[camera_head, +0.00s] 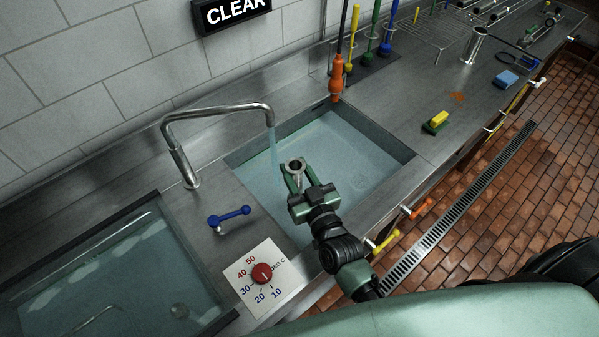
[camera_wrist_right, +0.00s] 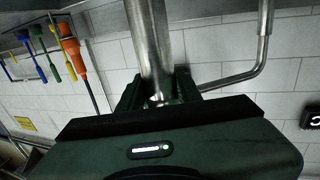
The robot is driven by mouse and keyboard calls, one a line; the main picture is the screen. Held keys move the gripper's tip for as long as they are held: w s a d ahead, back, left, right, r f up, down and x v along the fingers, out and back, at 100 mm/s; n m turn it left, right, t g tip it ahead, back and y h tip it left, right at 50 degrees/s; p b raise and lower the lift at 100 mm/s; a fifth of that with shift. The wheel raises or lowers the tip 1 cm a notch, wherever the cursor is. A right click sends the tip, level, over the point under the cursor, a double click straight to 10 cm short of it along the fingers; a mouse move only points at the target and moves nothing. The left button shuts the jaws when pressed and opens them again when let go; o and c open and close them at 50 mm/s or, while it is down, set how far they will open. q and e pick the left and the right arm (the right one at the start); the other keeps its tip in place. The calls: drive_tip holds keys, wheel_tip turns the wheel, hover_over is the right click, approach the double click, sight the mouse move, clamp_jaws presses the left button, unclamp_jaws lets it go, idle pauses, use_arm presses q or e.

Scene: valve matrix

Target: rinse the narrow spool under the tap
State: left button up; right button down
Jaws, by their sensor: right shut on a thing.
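My right gripper (camera_head: 297,181) reaches over the water-filled basin (camera_head: 405,152) and is shut on a short metal spool (camera_head: 296,164), whose round open end faces up. In the right wrist view the spool (camera_wrist_right: 149,45) is a shiny cylinder between the fingers (camera_wrist_right: 158,95). The chrome tap (camera_head: 215,111) arches over the basin's left side. A bluish stream of water (camera_head: 273,150) falls from its mouth, just left of the spool in the picture; I cannot tell whether it touches the spool. The tap's pipe also shows in the right wrist view (camera_wrist_right: 262,60). My left gripper is not in view.
A blue lever (camera_head: 230,216) and a red temperature dial (camera_head: 262,273) sit left of the basin. A second water-filled basin (camera_head: 120,270) lies at the left. An orange-handled tool (camera_head: 337,78) stands at the back edge. A yellow-green sponge (camera_head: 436,122) lies on the right counter.

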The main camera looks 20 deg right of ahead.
drive_tip(key=shift+w, duration=0.85)
drive_tip(key=w+f+b, duration=0.1)
drive_tip(key=w+b, duration=0.1)
drive_tip(key=w, duration=0.3)
drive_tip(key=w+a+f+b, duration=0.1)
drive_tip(key=w+b, duration=0.2)
drive_tip(key=w, duration=0.3)
drive_tip(key=shift+w+f, duration=0.2)
drive_tip(key=shift+f, duration=0.1)
drive_tip(key=shift+d, duration=0.1)
